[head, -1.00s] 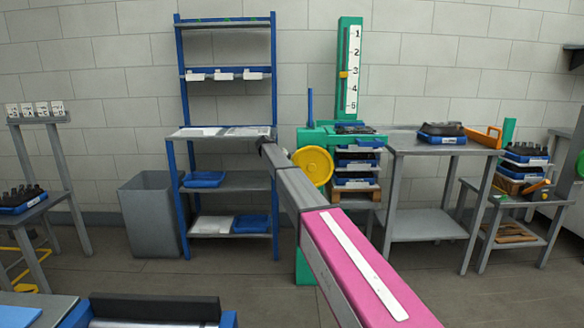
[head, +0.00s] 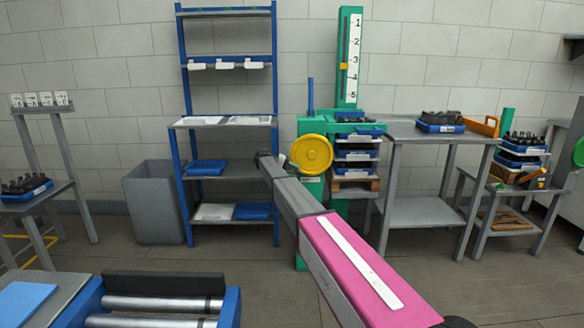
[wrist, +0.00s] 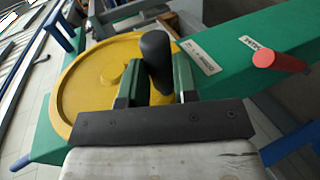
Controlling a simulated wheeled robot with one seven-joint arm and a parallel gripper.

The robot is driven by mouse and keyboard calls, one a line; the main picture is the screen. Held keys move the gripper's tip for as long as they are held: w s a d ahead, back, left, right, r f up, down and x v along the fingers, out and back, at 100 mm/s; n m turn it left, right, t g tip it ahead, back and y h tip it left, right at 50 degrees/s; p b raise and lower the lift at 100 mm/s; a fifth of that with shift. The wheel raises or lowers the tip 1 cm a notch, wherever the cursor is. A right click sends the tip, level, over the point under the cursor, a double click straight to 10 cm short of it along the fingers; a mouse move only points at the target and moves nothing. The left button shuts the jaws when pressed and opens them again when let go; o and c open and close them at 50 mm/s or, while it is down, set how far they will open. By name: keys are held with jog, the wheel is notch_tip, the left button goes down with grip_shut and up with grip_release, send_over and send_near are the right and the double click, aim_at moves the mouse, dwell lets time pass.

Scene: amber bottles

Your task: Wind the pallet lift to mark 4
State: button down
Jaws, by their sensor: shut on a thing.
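The pallet lift is a green post with a white scale (head: 354,60) marked 1 to 5. Its yellow pointer (head: 344,66) stands between marks 3 and 4, a little nearer 3. The yellow handwheel (head: 312,154) is on the lift's front; it also shows in the wrist view (wrist: 85,85). Its black crank knob (wrist: 155,52) stands up between the fingers of my gripper (wrist: 158,78), which is shut on it. In the head view my arm's end is beside the wheel and the fingers cannot be made out. Stacked blue trays (head: 356,154) sit on the lift's wooden pallet (head: 354,182).
A red knob (wrist: 280,62) sticks out of the green housing near the wheel. A grey table (head: 430,140) stands right of the lift, a blue-framed shelf (head: 228,122) left. A grey bin (head: 155,205) is further left. A roller conveyor (head: 160,303) is in front.

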jog(key=shift+s+d+f, duration=0.1)
jog(key=shift+d+f, duration=0.1)
jog(key=shift+f, duration=0.35)
jog(key=shift+d+f, duration=0.2)
jog(key=shift+f, duration=0.3)
jog(key=d+f+h, duration=0.1)
jog(key=d+f, duration=0.1)
jog(key=shift+d+f, duration=0.4)
jog(key=c, duration=1.6)
grip_release()
jog(key=shift+f, duration=0.15)
jog(key=o, duration=0.7)
jog(key=shift+r, duration=0.2)
jog(key=shift+d+r, duration=0.1)
jog(key=shift+d, duration=0.05)
jog(key=shift+r, duration=0.1)
